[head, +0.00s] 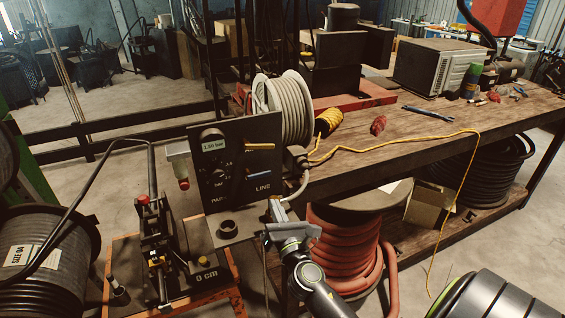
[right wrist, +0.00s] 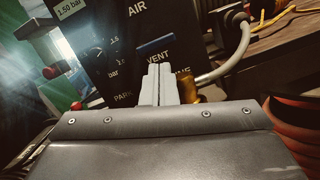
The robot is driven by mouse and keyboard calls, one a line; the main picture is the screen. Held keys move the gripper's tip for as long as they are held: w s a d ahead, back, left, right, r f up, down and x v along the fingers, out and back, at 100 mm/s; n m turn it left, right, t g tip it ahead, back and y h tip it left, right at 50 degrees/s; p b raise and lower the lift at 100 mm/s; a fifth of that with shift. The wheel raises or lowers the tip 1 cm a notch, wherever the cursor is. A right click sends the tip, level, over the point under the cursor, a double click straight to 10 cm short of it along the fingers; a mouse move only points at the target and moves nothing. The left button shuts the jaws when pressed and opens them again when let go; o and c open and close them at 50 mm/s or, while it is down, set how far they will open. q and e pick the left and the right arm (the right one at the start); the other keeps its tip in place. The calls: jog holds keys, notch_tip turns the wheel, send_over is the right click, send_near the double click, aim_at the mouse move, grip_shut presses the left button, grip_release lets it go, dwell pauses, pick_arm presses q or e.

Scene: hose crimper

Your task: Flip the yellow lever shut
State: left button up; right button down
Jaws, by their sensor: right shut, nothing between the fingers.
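The yellow lever (head: 260,146) lies roughly level on the dark control panel (head: 225,148), towards its upper right. A blue lever (head: 259,173) is below it; this one also shows in the right wrist view (right wrist: 155,45), above the VENT label. My right gripper (head: 276,208) is shut and empty, just below the panel's lower right and apart from the yellow lever. In the right wrist view its closed fingers (right wrist: 158,75) point up at the panel, overlapping its lower lettering. The yellow lever is not seen there. My left gripper is not in view.
A brass fitting (right wrist: 187,88) is close beside the fingers. A grey hose (head: 298,189) runs off the panel's right side. The workbench (head: 400,150) stands to the right, with a red hose coil (head: 345,248) below. The crimper (head: 153,235) is at lower left.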

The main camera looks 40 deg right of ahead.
aim_at(265, 176)
jog(key=shift+n+t, duration=0.3)
jog(key=shift+n, duration=0.3)
jog(key=x, duration=0.3)
jog(key=r+p+x, duration=0.1)
jog(key=x, duration=0.2)
jog(key=r+x, duration=0.1)
jog(key=x, duration=0.2)
jog(key=shift+w+p, duration=0.15)
jog(key=shift+p, duration=0.15)
jog(key=r+p, duration=0.1)
jog(key=r, duration=0.1)
jog(key=d+r+p, duration=0.1)
jog(key=r+p, duration=0.1)
jog(key=shift+w, duration=0.2)
